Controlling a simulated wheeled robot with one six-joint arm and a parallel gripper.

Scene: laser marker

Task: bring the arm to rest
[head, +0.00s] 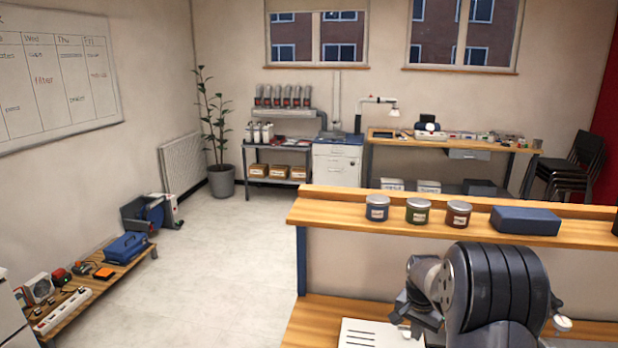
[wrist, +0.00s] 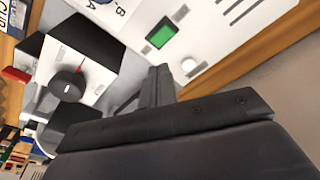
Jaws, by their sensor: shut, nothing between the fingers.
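My arm (head: 495,290) is at the lower right of the head view, bent in front of the wooden shelf. My gripper (wrist: 160,75) shows in the wrist view as dark fingers pressed together, with nothing between them. In the wrist view its fingers are in front of a white panel (wrist: 205,25) with a green screen and a white round button. I cannot tell whether they touch it. In the head view the fingertips are hard to make out.
A black and white box with a knob (wrist: 67,86) is left of my fingers. Jars (head: 418,211) and a blue case (head: 526,220) stand on the wooden shelf (head: 335,212). A white plate (head: 365,332) lies below it.

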